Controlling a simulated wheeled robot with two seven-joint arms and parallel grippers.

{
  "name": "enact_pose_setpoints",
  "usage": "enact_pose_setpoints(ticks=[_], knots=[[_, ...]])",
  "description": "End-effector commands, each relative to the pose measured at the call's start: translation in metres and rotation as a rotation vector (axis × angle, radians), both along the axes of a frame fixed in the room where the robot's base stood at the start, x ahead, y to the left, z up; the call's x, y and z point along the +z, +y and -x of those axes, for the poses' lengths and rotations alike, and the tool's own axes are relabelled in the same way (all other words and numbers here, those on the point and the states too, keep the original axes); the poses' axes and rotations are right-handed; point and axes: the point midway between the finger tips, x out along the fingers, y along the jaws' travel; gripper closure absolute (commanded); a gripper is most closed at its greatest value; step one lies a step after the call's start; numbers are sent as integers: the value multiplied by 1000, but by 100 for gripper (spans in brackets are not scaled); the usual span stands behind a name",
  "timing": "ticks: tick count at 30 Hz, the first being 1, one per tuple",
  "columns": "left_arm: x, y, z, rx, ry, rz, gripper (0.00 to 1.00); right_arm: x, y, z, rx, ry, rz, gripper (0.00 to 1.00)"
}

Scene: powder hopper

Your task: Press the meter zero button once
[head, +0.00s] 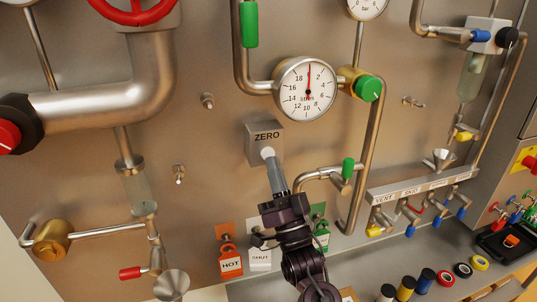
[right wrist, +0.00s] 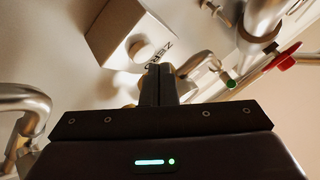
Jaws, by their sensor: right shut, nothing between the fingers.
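The meter zero button (head: 267,152) is a small pale round knob on a grey box labelled ZERO (head: 265,132), fixed to the metal panel below the meter. My right gripper (head: 270,164) is shut and empty, its fingers pointing up at the button, with the tips right by it. In the right wrist view the button (right wrist: 140,50) shows just beyond and left of the shut fingertips (right wrist: 158,68). I cannot tell whether they touch. The round white meter (head: 306,92) has its red needle pointing straight up. My left gripper is out of view.
A green-handled valve (head: 345,170) and its pipe stand close to the right of my gripper. A red HOT tag (head: 230,262) and a white tag (head: 260,259) hang below left. A labelled valve rail (head: 420,186) is farther right. The panel left of the box is mostly clear.

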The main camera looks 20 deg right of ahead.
Motion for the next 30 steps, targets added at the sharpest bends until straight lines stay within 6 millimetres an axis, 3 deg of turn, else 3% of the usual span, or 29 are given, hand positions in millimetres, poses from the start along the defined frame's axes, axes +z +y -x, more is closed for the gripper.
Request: enact_pose_setpoints(ticks=[15, 30], knots=[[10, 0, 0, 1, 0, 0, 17, 0, -2, 45, 0, 1, 0, 100], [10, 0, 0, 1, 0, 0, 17, 0, -2, 50, 0, 0, 0, 100]])
